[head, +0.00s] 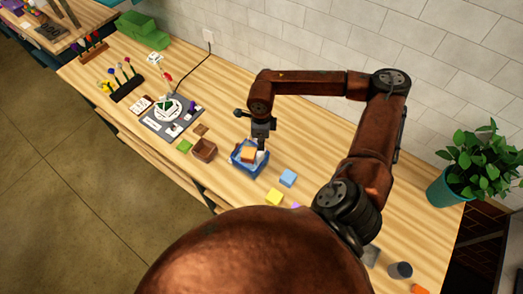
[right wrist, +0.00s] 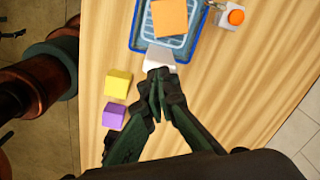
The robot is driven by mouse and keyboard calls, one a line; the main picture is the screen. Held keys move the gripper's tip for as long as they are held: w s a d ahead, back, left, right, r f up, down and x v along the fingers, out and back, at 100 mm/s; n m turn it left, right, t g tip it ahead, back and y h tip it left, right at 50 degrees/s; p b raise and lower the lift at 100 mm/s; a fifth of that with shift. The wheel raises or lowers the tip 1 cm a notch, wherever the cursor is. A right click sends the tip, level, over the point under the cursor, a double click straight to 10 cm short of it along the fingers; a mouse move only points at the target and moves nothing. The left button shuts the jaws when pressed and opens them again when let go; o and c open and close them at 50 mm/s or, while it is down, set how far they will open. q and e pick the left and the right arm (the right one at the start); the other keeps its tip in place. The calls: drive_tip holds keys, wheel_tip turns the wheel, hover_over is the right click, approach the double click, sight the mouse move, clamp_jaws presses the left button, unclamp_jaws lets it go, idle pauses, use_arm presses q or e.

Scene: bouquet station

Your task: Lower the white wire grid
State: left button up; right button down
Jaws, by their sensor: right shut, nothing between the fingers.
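A blue tray (head: 236,158) stands on the wooden table; it also shows at the top of the right wrist view (right wrist: 137,35). Pale wire lines of the white wire grid (right wrist: 165,42) show inside its rim. An orange block (head: 248,154) lies over the grid and hides part of it; it also shows in the right wrist view (right wrist: 170,18). A white tab-like piece (right wrist: 159,57) sits at the tray's near edge. My right gripper (right wrist: 158,78) is shut and empty beside this piece; I cannot tell if it touches. My left gripper is not in view.
Yellow (right wrist: 118,84) and purple (right wrist: 113,115) blocks lie left of the gripper in the right wrist view. A white box with an orange button (right wrist: 232,18) is right of the tray.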

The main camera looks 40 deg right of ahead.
sight(261, 153)
drive_tip(key=shift+f+b, duration=1.85)
drive_tip(key=shift+f, duration=0.25)
drive_tip(key=shift+f+b, duration=0.8)
drive_tip(key=shift+b, duration=0.15)
drive_tip(key=shift+r+p, duration=1.2)
drive_tip(key=shift+r, duration=1.45)
